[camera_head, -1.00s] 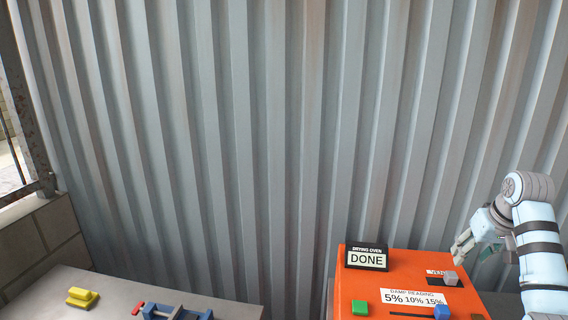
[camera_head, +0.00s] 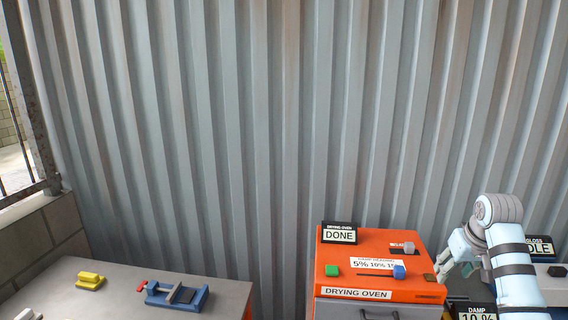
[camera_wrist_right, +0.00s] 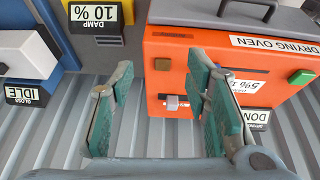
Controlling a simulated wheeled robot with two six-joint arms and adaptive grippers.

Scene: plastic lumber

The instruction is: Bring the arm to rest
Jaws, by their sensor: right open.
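My right gripper (camera_head: 452,262) is at the right in the head view, just right of the orange drying oven (camera_head: 410,292). It is open, with nothing between its fingers. In the right wrist view its two teal fingers (camera_wrist_right: 165,105) stand apart, and the oven (camera_wrist_right: 172,62) shows upside down past them. The oven's display (camera_head: 339,235) reads DONE. A green button (camera_head: 332,270), a blue slider knob (camera_head: 399,271) and a grey lever knob (camera_head: 409,247) are on its top. My left gripper is not in view.
A grey table (camera_head: 80,303) at the left bears a yellow block (camera_head: 90,281) and a blue vise (camera_head: 176,294). Right of the oven are a DAMP display (camera_head: 477,313) and a GLOSS display reading IDLE (camera_wrist_right: 25,96). A corrugated metal wall (camera_head: 270,130) closes the back.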

